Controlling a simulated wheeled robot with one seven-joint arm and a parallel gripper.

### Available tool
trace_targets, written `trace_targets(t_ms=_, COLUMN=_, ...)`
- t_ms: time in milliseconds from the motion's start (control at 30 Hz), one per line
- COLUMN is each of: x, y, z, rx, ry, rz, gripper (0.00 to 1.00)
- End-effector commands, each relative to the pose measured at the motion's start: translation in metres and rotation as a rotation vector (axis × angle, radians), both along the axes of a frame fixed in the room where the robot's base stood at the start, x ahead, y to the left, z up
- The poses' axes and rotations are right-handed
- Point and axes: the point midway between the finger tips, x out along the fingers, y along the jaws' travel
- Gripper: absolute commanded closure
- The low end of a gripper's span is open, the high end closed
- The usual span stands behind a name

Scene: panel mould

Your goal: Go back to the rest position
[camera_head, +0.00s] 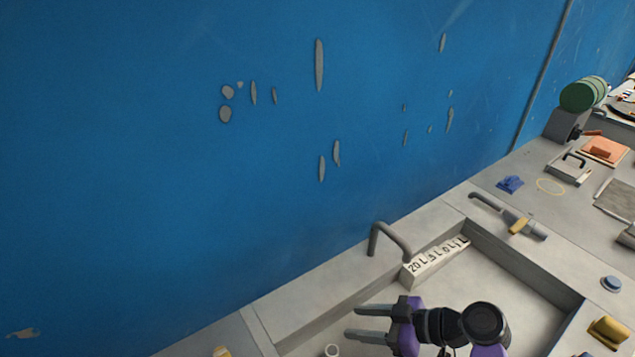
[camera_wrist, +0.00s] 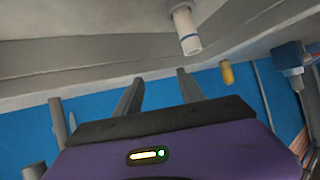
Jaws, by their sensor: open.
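My gripper (camera_head: 374,323) is in the lower middle of the head view, over the near left part of a grey panel mould (camera_head: 520,290). Its two grey fingers point left and stand apart, with nothing between them. In the wrist view my gripper (camera_wrist: 155,88) also shows two separated fingers and an empty gap. Its purple body fills the bottom of that view.
A bent grey bar (camera_head: 390,238) and a block with raised lettering (camera_head: 436,260) stand at the mould's back edge. A clamp-like tool (camera_head: 510,217), a blue piece (camera_head: 510,183) and a yellow block (camera_head: 608,332) lie to the right. A blue wall (camera_head: 180,170) rises behind.

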Motion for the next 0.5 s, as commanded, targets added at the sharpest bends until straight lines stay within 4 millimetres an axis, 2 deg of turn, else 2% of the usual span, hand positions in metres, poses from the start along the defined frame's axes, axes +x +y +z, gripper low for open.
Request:
trace_targets(t_ms=133, x=0.025, y=-0.017, z=0.004, rx=-0.016, ry=0.002, rz=-0.175, gripper=0.54)
trace_targets(t_ms=300, x=0.037, y=-0.043, z=-0.001, rx=-0.019, ry=0.005, rz=-0.425, gripper=0.54)
trace_targets(t_ms=367, x=0.035, y=-0.054, z=-0.003, rx=-0.015, ry=0.002, rz=-0.528, gripper=0.54)
trace_targets(t_ms=500, x=0.014, y=-0.084, z=-0.007, rx=0.01, ry=-0.03, rz=-0.786, gripper=0.54)
